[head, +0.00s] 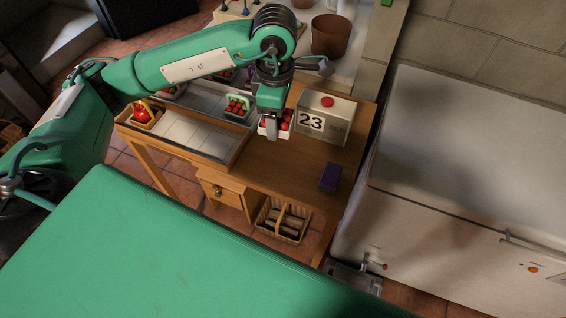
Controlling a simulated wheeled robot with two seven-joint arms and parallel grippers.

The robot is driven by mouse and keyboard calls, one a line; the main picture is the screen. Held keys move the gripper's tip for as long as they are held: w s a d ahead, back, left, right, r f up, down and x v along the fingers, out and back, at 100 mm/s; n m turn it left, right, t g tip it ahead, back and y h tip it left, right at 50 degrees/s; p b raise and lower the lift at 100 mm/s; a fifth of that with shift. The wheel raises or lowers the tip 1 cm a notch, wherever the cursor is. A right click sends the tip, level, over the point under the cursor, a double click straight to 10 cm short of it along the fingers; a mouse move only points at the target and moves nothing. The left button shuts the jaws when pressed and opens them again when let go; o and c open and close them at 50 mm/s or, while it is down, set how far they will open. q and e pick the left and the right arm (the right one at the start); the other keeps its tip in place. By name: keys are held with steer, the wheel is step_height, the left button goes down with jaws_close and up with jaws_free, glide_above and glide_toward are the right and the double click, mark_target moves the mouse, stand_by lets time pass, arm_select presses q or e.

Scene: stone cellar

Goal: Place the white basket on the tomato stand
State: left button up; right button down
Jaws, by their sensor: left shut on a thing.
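My left gripper (272,130) reaches down over the wooden table and is shut on a small white basket (262,129) with red tomatoes in it. The gripper fingers hide part of the basket. I cannot tell whether the basket touches the table. To its left is a low wooden display stand (190,155) with pale tiled compartments. A red tomato-like item (141,114) lies in a small holder at the stand's left end. A green basket (237,107) with red fruit stands towards its back right. Which part is the tomato stand is not clear. My right gripper is not in view.
A calendar block (323,121) showing 23 stands close right of the gripper. A purple box (330,177) lies on the table's right side. A wicker basket (283,219) is below the table. A brown pot (330,35) is behind. The stand's front tiles look clear.

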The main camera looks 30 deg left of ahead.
arm_select(q)
steer(key=n, duration=0.1)
steer(key=r+n, duration=0.1)
steer(key=n, duration=0.2)
steer(key=shift+w+r+n, duration=0.15)
steer(key=shift+r+n, duration=0.1)
steer(key=shift+n, duration=0.15)
steer(key=n, duration=0.1)
steer(key=r+n+b, duration=0.1)
steer(key=n, duration=0.1)
steer(key=shift+a, duration=0.1)
steer(key=n, duration=0.2)
steer(key=r+n, duration=0.1)
steer(key=n, duration=0.1)
steer(key=shift+a+r+n, duration=0.1)
steer(key=shift+a+n, duration=0.05)
steer(key=shift+n, duration=0.15)
steer(key=n, duration=0.1)
steer(key=r+n, duration=0.1)
steer(key=n, duration=0.1)
steer(key=shift+a+b, duration=0.1)
steer(key=shift+b, duration=0.25)
glide_above(276, 162)
step_height(276, 162, down, 15)
steer(key=shift+f, duration=0.5)
step_height(276, 162, down, 4)
steer(key=shift+p, duration=0.45)
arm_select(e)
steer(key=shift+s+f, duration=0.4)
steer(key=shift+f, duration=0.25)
